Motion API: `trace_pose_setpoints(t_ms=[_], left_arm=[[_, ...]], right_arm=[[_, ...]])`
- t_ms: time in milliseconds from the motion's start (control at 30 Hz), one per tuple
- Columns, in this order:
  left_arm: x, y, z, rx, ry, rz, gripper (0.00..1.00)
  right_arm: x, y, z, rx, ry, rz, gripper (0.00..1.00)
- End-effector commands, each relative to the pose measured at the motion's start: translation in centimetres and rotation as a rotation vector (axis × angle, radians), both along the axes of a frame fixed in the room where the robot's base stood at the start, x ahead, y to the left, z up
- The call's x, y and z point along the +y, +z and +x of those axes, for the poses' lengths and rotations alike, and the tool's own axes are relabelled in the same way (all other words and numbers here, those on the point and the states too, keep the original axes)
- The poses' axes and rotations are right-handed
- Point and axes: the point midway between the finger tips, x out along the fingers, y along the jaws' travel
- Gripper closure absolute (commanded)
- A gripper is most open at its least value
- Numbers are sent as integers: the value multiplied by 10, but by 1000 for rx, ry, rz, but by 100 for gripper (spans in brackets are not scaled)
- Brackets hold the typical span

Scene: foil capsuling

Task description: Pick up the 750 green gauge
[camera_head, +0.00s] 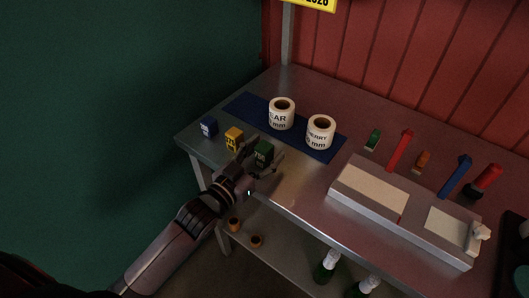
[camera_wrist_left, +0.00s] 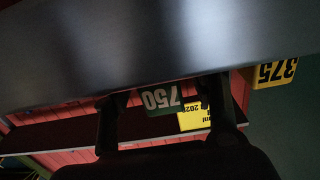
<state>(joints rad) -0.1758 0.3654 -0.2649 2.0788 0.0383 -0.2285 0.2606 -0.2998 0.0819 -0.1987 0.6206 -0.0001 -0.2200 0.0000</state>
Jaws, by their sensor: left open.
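The green 750 gauge (camera_head: 264,152) is a small dark green block with white lettering near the table's front left edge. In the left wrist view the green gauge (camera_wrist_left: 162,100) appears upside down between my two fingers. My left gripper (camera_head: 257,159) is open, with one finger on each side of the gauge in the head view; I cannot tell whether either finger touches it. A yellow gauge (camera_head: 234,138) stands just left of it and a blue gauge (camera_head: 209,126) farther left. The yellow 375 gauge (camera_wrist_left: 274,72) also shows in the left wrist view. My right gripper is not in view.
Two label rolls, one (camera_head: 282,114) left and one (camera_head: 320,132) right, stand on a dark blue mat (camera_head: 244,103) behind the gauge. A grey tray (camera_head: 366,204) and several coloured tools lie to the right. Bottles stand on the lower shelf.

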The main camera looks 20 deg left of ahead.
Motion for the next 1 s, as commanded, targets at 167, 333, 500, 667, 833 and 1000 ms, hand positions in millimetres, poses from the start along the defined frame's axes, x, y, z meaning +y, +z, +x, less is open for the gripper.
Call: trace_pose_setpoints(t_ms=[167,333,500,667,833,1000], left_arm=[[-1,-1,1,1,0,0,47],[0,-1,1,1,0,0,54],[0,0,1,1,0,0,65],[0,0,1,1,0,0,76],[0,0,1,1,0,0,87],[0,0,1,1,0,0,99]], right_arm=[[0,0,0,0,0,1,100],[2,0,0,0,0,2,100],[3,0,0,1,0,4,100],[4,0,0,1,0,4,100],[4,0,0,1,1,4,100],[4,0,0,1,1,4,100]])
